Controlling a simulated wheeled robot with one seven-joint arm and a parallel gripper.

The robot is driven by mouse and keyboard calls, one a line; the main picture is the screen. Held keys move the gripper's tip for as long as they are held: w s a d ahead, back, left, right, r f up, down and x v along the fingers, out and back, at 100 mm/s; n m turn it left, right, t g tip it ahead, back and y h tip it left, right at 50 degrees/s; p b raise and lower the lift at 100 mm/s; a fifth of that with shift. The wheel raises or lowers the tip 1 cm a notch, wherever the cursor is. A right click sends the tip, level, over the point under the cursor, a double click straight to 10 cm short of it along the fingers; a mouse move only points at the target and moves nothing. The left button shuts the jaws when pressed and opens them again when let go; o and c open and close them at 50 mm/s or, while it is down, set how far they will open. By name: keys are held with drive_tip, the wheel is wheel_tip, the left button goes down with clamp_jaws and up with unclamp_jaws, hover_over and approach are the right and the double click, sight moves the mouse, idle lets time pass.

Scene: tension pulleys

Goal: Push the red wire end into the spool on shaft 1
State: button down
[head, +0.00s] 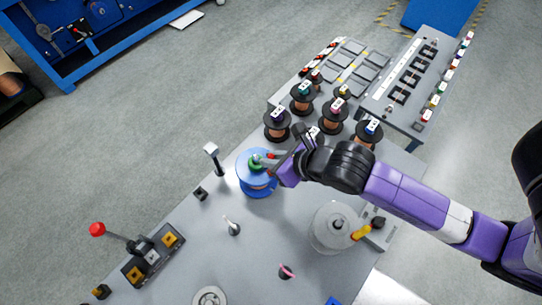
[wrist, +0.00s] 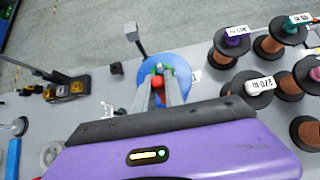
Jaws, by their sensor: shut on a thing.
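A blue spool (head: 258,185) with a green hub sits on the grey table; it also shows in the wrist view (wrist: 180,66), just beyond my fingertips. I cannot read a shaft number, and the shaft under the spool is mostly hidden. My gripper (head: 274,163) is at the right side of the spool, over its upper flange. In the wrist view my gripper (wrist: 158,92) is shut on the red wire end (wrist: 157,81), which shows between the fingertips in front of the hub. I cannot tell whether the wire end touches the hub.
Several black-flanged copper spools (head: 303,97) stand behind and right of my gripper. A post with a block top (head: 212,155) stands left of the blue spool. A grey disc (head: 330,235) and a red-knobbed lever box (head: 150,258) are nearer the front. Table around the short pin (head: 233,228) is clear.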

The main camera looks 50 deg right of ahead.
drive_tip(key=shift+f, duration=1)
idle(1.8)
drive_tip(key=c, duration=1.3)
unclamp_jaws()
drive_tip(key=shift+c, duration=0.2)
drive_tip(key=o, duration=0.3)
drive_tip(key=shift+o, duration=0.2)
drive_tip(key=v, duration=0.7)
idle(0.7)
